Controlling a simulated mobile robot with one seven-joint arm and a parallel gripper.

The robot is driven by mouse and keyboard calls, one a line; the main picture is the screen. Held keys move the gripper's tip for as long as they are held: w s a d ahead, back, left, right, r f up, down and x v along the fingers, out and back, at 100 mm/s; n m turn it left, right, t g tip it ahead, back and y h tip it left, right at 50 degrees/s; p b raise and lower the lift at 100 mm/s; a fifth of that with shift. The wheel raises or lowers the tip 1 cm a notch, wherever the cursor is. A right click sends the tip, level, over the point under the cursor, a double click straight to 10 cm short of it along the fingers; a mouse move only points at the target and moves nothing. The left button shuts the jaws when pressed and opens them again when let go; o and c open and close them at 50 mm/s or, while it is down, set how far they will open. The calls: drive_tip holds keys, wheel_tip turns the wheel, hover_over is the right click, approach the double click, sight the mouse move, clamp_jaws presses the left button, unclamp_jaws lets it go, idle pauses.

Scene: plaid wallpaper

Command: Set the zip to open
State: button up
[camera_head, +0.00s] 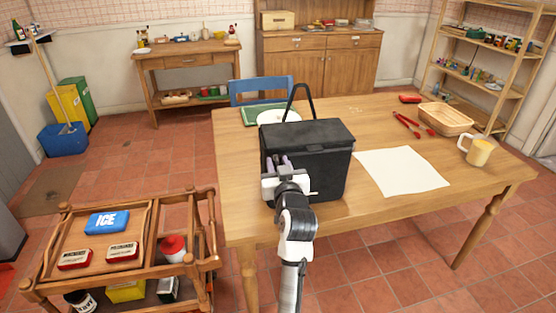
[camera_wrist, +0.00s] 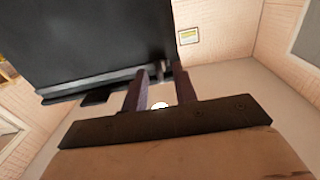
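A black cooler bag (camera_head: 318,165) stands upright on the wooden table, its lid (camera_head: 305,133) down and its thin black handle (camera_head: 291,97) raised. It fills the upper left of the wrist view (camera_wrist: 90,40). My gripper (camera_head: 278,162) is at the bag's near left side, just below the lid edge. In the wrist view my gripper's two purple fingers (camera_wrist: 160,82) are apart, with their tips at the bag's edge. A small dark part shows by the fingertips; I cannot tell whether it is the zip pull or whether they touch it. The zip itself is not clearly visible.
On the table (camera_head: 370,122) are a white sheet (camera_head: 401,172), a yellow mug (camera_head: 478,152), a basket (camera_head: 446,118), red tongs (camera_head: 406,122) and a plate (camera_head: 277,117) behind the bag. A wooden cart (camera_head: 60,226) with an ICE pack (camera_head: 107,222) and tins stands at left.

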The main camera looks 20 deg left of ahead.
sight(348, 147)
drive_tip(key=shift+w+a, duration=0.25)
drive_tip(key=shift+w, duration=0.1)
drive_tip(key=shift+c, duration=0.2)
clamp_jaws()
drive_tip(key=shift+d, duration=0.1)
drive_tip(key=w+d+b, duration=0.2)
drive_tip(key=w+d, duration=0.1)
drive_tip(key=d, duration=0.3)
drive_tip(key=w+d+b, duration=0.2)
drive_tip(key=w+d, duration=0.2)
drive_tip(key=d, duration=0.2)
drive_tip(key=w+d+b, duration=0.2)
drive_tip(key=w+d, duration=0.2)
drive_tip(key=d, duration=0.2)
drive_tip(key=shift+d, duration=0.1)
drive_tip(key=shift+o, duration=0.2)
unclamp_jaws()
